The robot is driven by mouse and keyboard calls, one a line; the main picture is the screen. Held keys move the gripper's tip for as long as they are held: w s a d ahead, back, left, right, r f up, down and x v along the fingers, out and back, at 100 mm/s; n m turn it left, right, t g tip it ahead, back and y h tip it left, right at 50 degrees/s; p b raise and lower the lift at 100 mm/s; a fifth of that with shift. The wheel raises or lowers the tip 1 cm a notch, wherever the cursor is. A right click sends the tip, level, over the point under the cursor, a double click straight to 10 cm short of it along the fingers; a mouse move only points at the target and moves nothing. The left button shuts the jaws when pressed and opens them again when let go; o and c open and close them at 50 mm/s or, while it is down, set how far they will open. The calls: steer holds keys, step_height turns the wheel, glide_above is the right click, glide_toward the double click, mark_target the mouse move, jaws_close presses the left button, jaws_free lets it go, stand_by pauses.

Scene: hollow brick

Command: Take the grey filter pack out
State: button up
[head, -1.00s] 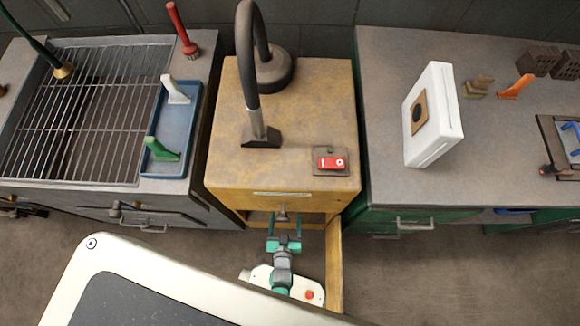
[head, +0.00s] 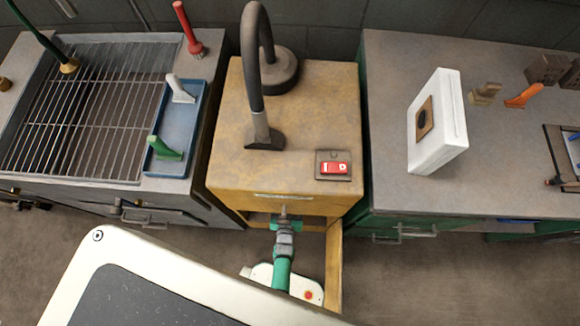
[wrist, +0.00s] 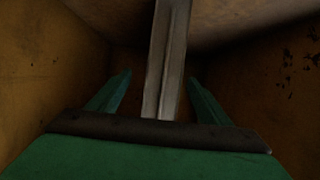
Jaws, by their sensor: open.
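A long grey piece (wrist: 168,50), which looks like the grey filter pack, stands between my fingers in the wrist view and runs up towards the camera's top edge. My gripper (wrist: 158,78) is open, with one green finger on each side of it and visible gaps. In the head view my gripper (head: 286,222) is at the front opening of the yellow cabinet (head: 232,202); its fingertips are hidden under the top. The far end of the grey piece is in shadow.
Brown walls close in on both sides in the wrist view. The cabinet's open door (head: 333,265) stands right of my arm. A black hose (head: 255,75) and a red switch (head: 335,168) are on the cabinet top. A white box (head: 437,122) stands on the right counter.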

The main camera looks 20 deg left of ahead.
steer(key=shift+x, duration=1.4)
steer(key=shift+a, duration=0.1)
steer(key=shift+c, duration=0.6)
steer(key=c, duration=1.5)
steer(key=shift+w+r, duration=0.15)
steer(key=shift+c, duration=0.5)
steer(key=shift+r, duration=0.1)
